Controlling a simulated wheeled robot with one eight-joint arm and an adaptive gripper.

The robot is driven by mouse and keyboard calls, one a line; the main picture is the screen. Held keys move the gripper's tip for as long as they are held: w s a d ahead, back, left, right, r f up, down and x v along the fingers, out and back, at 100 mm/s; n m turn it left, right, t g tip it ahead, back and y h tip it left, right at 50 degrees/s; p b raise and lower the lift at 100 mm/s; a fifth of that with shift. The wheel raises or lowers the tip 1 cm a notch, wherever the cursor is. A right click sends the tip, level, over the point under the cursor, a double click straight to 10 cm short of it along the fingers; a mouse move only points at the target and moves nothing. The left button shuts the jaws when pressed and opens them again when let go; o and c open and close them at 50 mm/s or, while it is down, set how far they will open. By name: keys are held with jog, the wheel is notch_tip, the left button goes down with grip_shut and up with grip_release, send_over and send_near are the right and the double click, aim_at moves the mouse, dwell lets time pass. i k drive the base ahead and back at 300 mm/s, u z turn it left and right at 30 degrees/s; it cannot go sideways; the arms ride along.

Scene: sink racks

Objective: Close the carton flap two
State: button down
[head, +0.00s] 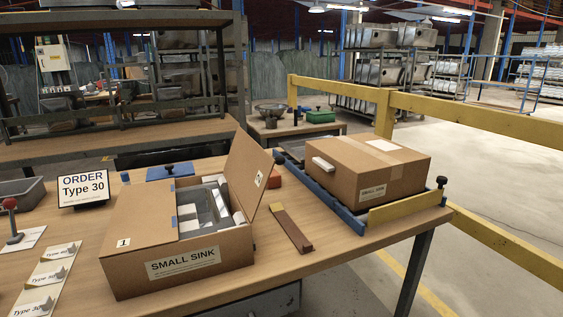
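An open carton (208,265) labelled "SMALL SINK" stands on the wooden table. Its left flap (140,217), marked "1", lies folded down over the left part of the top. Its right flap (248,174) stands up, tilted outward, with a small label on its inner face that is too small to read. Between the flaps, a grey sink (210,207) and white packing pieces show inside. My gripper is not in view.
A taped "SMALL SINK" carton (345,180) sits on a blue tray at the table's right end. A brown and yellow strip (291,229) lies between the cartons. An "ORDER Type 30" sign (83,188) and paper cards (46,278) are at left. A yellow rail (460,110) runs behind.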

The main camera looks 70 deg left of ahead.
aim_at(248, 167)
jog(key=i, duration=1.55)
jog(key=u, duration=4.2)
jog(key=i, duration=1)
jog(key=z, duration=0.05)
